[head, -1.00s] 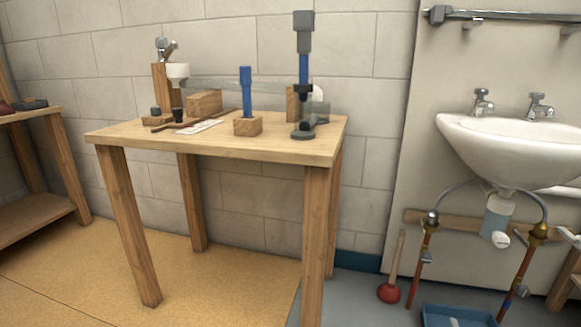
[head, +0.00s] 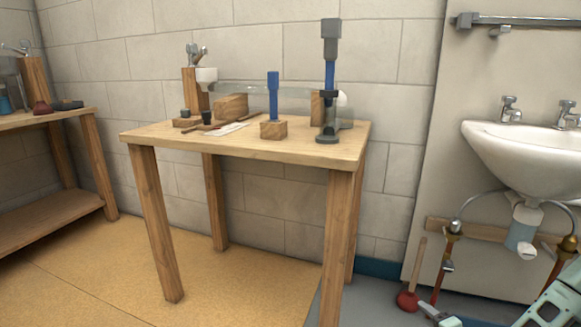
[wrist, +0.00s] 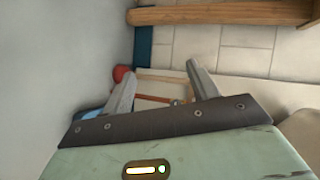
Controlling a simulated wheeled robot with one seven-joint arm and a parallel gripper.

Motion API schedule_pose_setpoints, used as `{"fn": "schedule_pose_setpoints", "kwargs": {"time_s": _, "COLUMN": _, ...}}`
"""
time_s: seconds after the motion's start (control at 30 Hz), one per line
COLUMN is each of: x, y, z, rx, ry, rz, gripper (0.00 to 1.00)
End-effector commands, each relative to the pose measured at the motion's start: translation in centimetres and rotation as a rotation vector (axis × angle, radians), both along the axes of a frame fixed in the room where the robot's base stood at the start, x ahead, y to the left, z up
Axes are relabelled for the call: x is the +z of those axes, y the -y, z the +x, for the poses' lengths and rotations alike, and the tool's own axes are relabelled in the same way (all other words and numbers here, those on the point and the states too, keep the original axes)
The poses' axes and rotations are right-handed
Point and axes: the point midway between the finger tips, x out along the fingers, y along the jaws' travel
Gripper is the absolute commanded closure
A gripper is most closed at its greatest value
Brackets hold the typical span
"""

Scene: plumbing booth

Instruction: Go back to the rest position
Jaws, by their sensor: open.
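My gripper (wrist: 160,82) is open in the wrist view, with two grey fingers spread apart and nothing between them. Behind the fingers are the wall, reddish pipes and a red plunger cup (wrist: 121,73). In the head view, part of my green arm and a grey finger show at the lower right corner, in front of the area below the sink. The rest of the arm is outside the picture.
A wooden workbench (head: 240,147) bears a blue-handled tool, wooden blocks and a clear pipe. A white sink (head: 515,158) hangs at the right, with pipes below and a plunger (head: 407,300) beside them. Another bench (head: 40,125) stands at the left. The tan floor between the benches is clear.

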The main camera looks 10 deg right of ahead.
Motion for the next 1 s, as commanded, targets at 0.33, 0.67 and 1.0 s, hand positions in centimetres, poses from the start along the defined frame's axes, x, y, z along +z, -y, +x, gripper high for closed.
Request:
{"fn": "schedule_pose_setpoints", "kwargs": {"time_s": 0.33, "x": 6.8, "y": -11.3, "z": 4.7, "rx": 0.604, "ry": -0.330, "rz": -0.436, "gripper": 0.41}}
{"fn": "schedule_pose_setpoints", "kwargs": {"time_s": 0.67, "x": 15.9, "y": -22.9, "z": 0.2, "rx": 1.075, "ry": -0.544, "rz": -0.821, "gripper": 0.41}}
{"fn": "schedule_pose_setpoints", "kwargs": {"time_s": 1.0, "x": 25.4, "y": -31.3, "z": -12.1, "rx": 1.486, "ry": -0.660, "rz": -1.114, "gripper": 0.41}}
